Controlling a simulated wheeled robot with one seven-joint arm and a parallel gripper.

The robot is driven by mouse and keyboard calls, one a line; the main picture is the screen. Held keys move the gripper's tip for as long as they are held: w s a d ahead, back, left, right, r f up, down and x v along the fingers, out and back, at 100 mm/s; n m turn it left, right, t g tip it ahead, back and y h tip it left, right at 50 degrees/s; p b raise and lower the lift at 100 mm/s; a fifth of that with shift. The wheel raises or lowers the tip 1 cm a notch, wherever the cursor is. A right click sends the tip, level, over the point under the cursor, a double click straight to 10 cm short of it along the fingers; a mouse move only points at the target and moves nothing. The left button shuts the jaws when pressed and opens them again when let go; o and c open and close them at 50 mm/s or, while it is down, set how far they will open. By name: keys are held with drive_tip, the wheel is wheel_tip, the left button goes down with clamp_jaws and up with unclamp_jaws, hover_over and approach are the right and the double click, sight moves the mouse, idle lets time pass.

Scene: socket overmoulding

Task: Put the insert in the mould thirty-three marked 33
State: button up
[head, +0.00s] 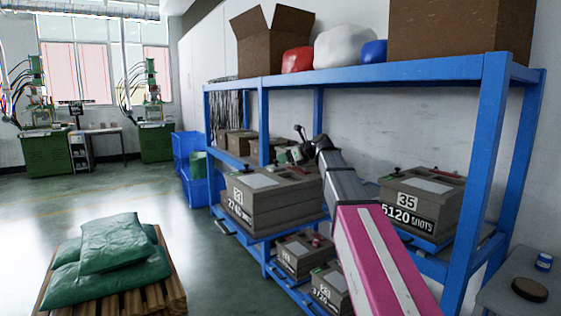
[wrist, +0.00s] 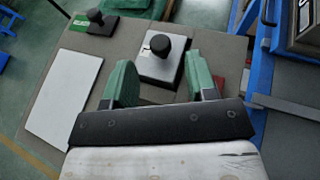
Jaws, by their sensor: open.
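The insert, a grey metal block (wrist: 150,69) with a black round knob (wrist: 162,44), stands on the top of a grey mould (wrist: 225,62) in the wrist view. I cannot tell how deep it sits. My gripper (wrist: 159,66) is open, its green fingers either side of the block and just short of the knob. In the head view my gripper (head: 297,153) is over the left mould (head: 290,203) on the blue rack's middle shelf. Its label is small and looks like 33, above a shots count starting 27.
Another black-knobbed piece (wrist: 95,18) with a green tag and a white plate (wrist: 62,98) lie on the same mould. Mould 35 (head: 440,205) stands to the right on the blue rack (head: 480,130). Green sacks on a pallet (head: 115,290) stand at the left; floor between is clear.

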drive_tip(key=v, duration=0.8)
idle(1.0)
